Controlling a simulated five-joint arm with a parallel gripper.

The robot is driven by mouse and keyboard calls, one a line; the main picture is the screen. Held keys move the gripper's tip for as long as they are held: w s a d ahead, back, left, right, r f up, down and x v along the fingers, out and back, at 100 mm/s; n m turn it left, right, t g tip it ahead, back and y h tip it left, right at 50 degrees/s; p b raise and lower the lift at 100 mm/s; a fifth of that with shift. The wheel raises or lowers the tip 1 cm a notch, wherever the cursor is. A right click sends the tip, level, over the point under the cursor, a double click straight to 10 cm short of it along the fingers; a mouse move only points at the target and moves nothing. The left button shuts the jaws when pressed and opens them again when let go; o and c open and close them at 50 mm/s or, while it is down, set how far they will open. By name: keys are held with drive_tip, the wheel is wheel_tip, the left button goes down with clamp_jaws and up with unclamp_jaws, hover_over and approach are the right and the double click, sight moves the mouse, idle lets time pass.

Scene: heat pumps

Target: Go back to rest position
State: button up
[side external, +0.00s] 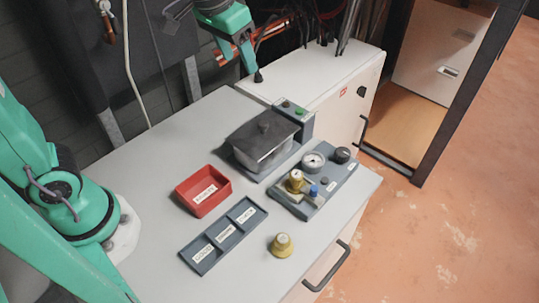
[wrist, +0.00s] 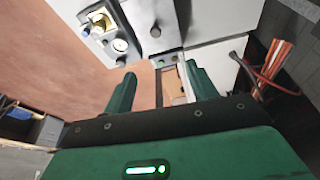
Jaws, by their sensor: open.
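My gripper (side external: 240,66) is raised above the white cabinet at the back of the bench in the side view. Its fingers are apart and nothing shows between them. In the wrist view the two green fingers (wrist: 161,88) stand wide apart with an empty gap. The upper part of my arm is cut off by the top edge of the side view. One fingertip appears close above the white cabinet top (side external: 318,80); I cannot tell whether it touches.
On the grey bench (side external: 150,170) stand a lidded metal box (side external: 262,148), a button box (side external: 297,118), a gauge panel (side external: 315,180), a red bin (side external: 203,191), a three-part labelled tray (side external: 223,236) and a loose yellow knob (side external: 281,245). Cables (side external: 330,20) hang behind the gripper.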

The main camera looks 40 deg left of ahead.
drive_tip(key=s+a+f+t, duration=0.1)
drive_tip(key=s+a, duration=0.2)
drive_tip(key=s, duration=0.4)
drive_tip(key=s+a+f+n+t, duration=0.1)
drive_tip(key=s+a+f, duration=0.1)
drive_tip(key=s+a, duration=0.2)
drive_tip(key=s, duration=0.3)
drive_tip(key=shift+s+a+y, duration=0.15)
drive_tip(key=shift+s+y, duration=0.15)
drive_tip(key=shift+s, duration=0.1)
drive_tip(key=shift+c, duration=0.4)
idle(5.8)
